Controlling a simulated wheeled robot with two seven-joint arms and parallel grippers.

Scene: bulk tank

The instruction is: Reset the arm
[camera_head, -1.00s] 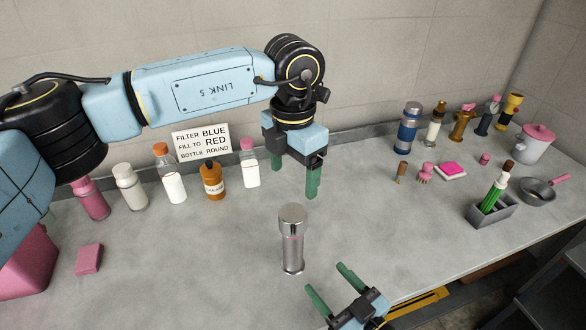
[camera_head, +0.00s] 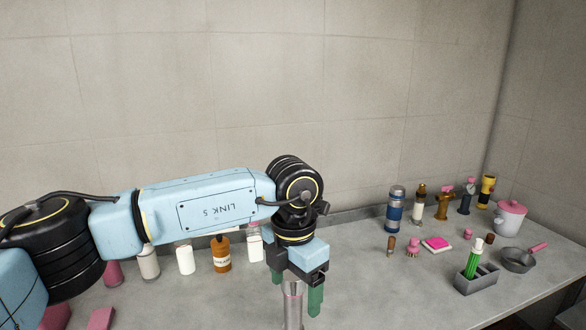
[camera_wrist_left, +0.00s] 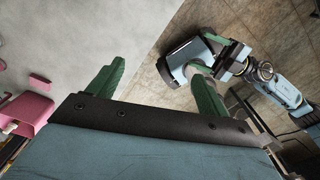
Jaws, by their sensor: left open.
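In the head view my left arm comes in from the left, and my left gripper (camera_head: 296,290) points down above the bench with its green fingers apart.
The grey bench (camera_head: 370,290) carries a row of bottles, including a brown one (camera_head: 222,256), partly behind my left arm. At right are a blue flask (camera_head: 395,212), a pink-lidded pot (camera_head: 508,220), a pan (camera_head: 518,260) and a grey holder (camera_head: 476,282). The tiled wall is behind.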

